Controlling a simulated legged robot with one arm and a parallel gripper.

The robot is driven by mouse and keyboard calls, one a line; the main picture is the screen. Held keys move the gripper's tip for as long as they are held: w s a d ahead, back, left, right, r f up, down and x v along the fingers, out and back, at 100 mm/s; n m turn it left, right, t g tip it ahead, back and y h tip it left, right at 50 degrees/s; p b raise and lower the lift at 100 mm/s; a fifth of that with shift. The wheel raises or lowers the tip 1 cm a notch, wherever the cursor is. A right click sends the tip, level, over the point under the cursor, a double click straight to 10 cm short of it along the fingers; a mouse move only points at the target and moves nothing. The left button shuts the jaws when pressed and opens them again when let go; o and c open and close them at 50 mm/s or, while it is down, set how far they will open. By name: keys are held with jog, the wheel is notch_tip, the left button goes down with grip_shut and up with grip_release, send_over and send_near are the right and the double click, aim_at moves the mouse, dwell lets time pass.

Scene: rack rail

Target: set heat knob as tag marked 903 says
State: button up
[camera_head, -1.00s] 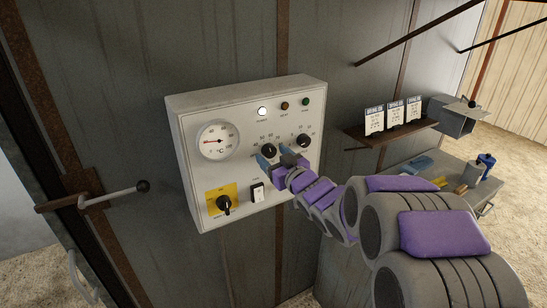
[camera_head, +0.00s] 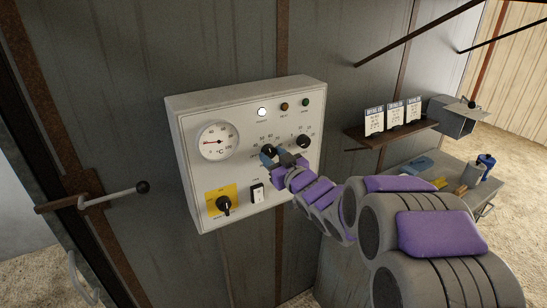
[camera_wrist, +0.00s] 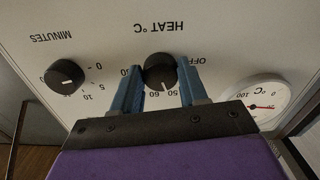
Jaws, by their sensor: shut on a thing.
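The heat knob (camera_wrist: 159,70) is round and black, under the upside-down HEAT °C lettering in the wrist view. My gripper (camera_wrist: 161,84) is shut on it, with one blue finger at each side. Its white mark points toward the 50 and 60 figures; I cannot tell the exact value. In the head view the knob (camera_head: 268,149) is partly hidden by my gripper (camera_head: 272,157). Three white tags, left (camera_head: 374,120), middle (camera_head: 394,115) and right (camera_head: 413,110), stand on a shelf; their small print is unreadable, so I cannot tell which is 903.
The control box (camera_head: 187,165) also carries a minutes knob (camera_head: 303,141), a dial gauge (camera_head: 217,140), a white rocker switch (camera_head: 257,193) and a black selector on a yellow plate (camera_head: 223,204). The white lamp is lit. A lever (camera_head: 112,195) sticks out at the left.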

jog(key=shift+n, duration=0.3)
jog(key=o, duration=1.1)
jog(key=shift+c, duration=0.2)
jog(key=b+v, duration=0.4)
jog(key=v, duration=1.3)
jog(key=shift+d+f, duration=0.1)
jog(key=shift+d, duration=0.1)
